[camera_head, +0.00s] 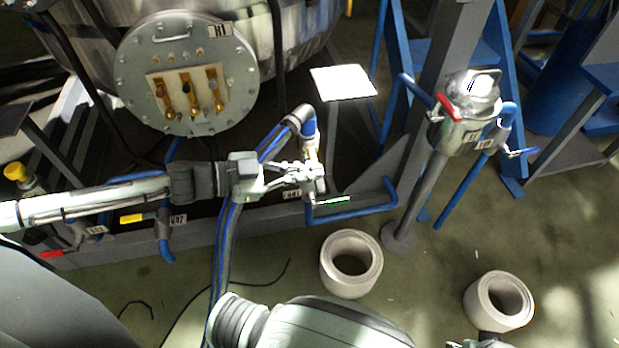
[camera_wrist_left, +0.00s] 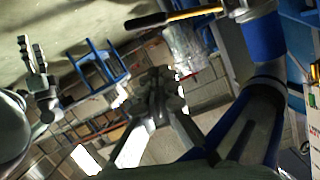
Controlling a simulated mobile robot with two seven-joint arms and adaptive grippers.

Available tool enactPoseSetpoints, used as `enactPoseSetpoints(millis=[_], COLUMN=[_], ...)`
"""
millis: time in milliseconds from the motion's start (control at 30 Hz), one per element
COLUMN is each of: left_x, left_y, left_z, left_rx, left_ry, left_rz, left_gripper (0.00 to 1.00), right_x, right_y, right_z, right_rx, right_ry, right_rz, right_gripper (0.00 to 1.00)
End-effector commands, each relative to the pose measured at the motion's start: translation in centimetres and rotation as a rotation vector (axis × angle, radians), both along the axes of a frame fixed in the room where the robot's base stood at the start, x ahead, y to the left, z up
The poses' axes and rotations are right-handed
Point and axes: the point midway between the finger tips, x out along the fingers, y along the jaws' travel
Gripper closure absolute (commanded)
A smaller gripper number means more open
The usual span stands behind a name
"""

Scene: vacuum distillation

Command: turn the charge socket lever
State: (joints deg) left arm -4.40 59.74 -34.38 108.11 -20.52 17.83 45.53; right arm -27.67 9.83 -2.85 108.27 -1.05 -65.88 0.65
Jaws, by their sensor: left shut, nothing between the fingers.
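A lever (camera_head: 334,201) with a green and pale handle sticks out to the right from a valve fitting at the lower end of a blue bent pipe. A small tag by it is partly hidden. My left gripper (camera_head: 316,174) is shut and empty, just above this lever and close to the pipe. I cannot tell whether it touches the fitting.
A metal vessel (camera_head: 468,92) with a red lever (camera_head: 447,104) stands on a post at the right. A round flange plate (camera_head: 190,55) is at the upper left. Blue pipes and frame beams crowd the left gripper.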

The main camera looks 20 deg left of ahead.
Motion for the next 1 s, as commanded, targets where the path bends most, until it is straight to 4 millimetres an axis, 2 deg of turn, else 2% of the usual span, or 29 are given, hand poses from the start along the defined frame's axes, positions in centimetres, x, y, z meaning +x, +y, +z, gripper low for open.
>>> enactPoseSetpoints(millis=[33, 133, 300, 1000], left_x=[0.6, 0.7, 1.0, 1.1], left_y=[-0.5, 0.0, 0.2, 0.3], left_z=[-0.3, -2.2, -3.6, -4.4], left_rx=[-0.001, -0.001, 0.0, 0.025], left_ry=[-0.004, 0.002, 0.0, -0.037], left_rz=[0.0, 0.002, 0.0, 0.0], left_gripper=[1.0, 1.0, 1.0, 1.0], right_x=[-0.1, 0.0, 0.4, 0.1], right_y=[0.0, 0.1, 0.2, -0.1], right_z=[-0.2, 0.2, 1.1, 1.2], right_rx=[0.001, -0.001, -0.003, -0.01], right_ry=[0.003, 0.001, -0.01, -0.001], right_rz=[0.0, 0.001, 0.001, -0.002], right_gripper=[0.47, 0.47, 0.47, 0.47])
